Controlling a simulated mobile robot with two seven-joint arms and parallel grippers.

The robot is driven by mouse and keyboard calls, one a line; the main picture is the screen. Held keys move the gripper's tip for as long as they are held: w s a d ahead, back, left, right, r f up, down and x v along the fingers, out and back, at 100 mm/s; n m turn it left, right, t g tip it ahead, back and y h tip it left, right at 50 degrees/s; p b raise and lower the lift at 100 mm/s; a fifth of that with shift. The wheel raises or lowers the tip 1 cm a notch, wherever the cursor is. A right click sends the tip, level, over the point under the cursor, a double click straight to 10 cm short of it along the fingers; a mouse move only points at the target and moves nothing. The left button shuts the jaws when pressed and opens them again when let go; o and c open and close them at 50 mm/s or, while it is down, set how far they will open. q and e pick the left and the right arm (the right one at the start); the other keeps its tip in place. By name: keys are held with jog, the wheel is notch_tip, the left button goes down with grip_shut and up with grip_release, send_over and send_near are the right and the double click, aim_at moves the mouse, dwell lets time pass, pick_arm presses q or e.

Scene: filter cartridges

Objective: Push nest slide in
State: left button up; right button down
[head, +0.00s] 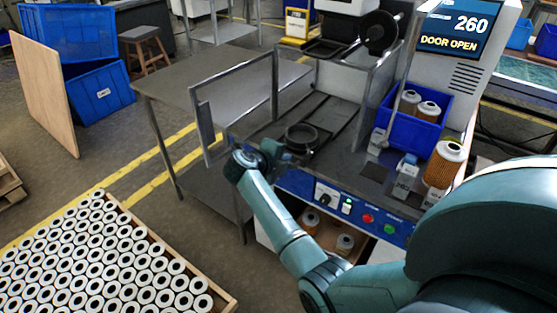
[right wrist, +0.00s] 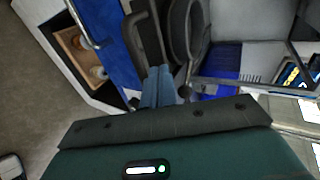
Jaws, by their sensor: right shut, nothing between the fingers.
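The nest slide shows in the head view as a dark round ring nest (head: 302,138) on dark rails (head: 325,125) inside the open machine, near its front edge. In the right wrist view the nest (right wrist: 186,30) is a dark cup at top centre, with a dark loop-shaped handle (right wrist: 146,35) beside it. My right gripper (head: 288,157) is at the front of the machine, just in front of the nest. In the right wrist view its blue fingers (right wrist: 160,85) are together and empty, close to the handle; I cannot tell whether they touch it. My left gripper is out of view.
The open door frame (head: 238,105) stands left of the nest. A blue bin with filter cartridges (head: 428,111) and another cartridge (head: 444,165) stand right. The front panel (head: 350,208) has buttons. The display (head: 460,30) reads 260, DOOR OPEN. A crate of white-topped cylinders (head: 228,303) is lower left.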

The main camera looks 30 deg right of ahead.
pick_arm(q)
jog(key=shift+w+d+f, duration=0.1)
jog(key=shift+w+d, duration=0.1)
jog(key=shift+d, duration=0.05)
pick_arm(e)
jog(key=shift+w+d+f, duration=0.15)
jog(key=shift+d+f, duration=0.1)
jog(key=shift+d, duration=0.1)
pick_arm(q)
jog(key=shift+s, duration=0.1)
